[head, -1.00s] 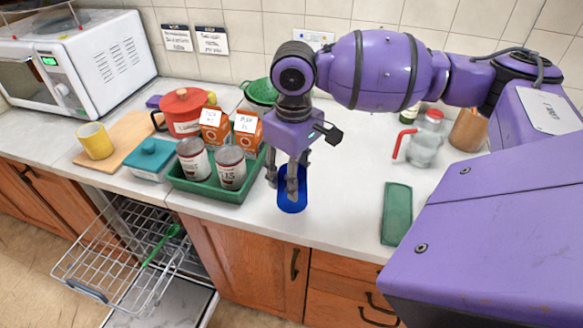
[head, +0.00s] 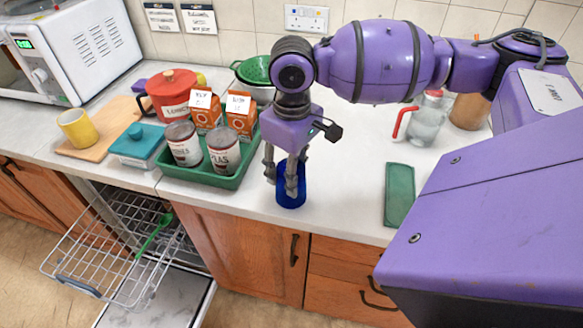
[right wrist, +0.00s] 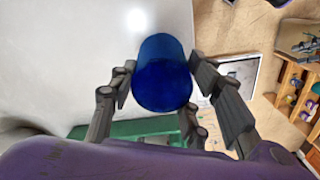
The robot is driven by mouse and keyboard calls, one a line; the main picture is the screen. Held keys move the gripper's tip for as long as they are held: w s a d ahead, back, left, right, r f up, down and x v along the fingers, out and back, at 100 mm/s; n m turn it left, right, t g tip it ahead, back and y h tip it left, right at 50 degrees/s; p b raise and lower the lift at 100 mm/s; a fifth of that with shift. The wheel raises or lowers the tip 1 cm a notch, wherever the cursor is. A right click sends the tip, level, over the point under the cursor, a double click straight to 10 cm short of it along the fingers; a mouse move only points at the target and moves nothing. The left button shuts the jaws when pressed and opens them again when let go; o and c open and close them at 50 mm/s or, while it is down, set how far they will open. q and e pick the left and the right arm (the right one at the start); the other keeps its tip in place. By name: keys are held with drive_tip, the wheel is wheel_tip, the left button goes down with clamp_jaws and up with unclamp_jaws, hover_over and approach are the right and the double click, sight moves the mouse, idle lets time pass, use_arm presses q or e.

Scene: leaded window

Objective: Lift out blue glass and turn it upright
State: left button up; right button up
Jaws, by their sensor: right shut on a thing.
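The blue glass (head: 291,194) is in the head view, above or on the front strip of the counter, right of the green tray. My right gripper (head: 285,185) points down, with its fingers shut around the glass's sides. The glass looks close to upright; I cannot tell for sure whether its base touches the counter. In the right wrist view the blue glass (right wrist: 163,75) sits between the fingers of the right gripper (right wrist: 165,85), with one round end facing the camera. I cannot tell whether that end is the mouth. My left gripper is not in view.
The green tray (head: 203,181) with cans and cartons stands just left of the glass. An open dishwasher rack (head: 100,245) with a green utensil (head: 150,235) is at lower left. A green cloth-like slab (head: 399,194) and a jug (head: 428,122) are at right. Counter between is clear.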

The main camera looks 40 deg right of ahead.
drive_tip(key=shift+f, duration=0.35)
drive_tip(key=o, duration=1.4)
wheel_tip(320, 180, up, 12)
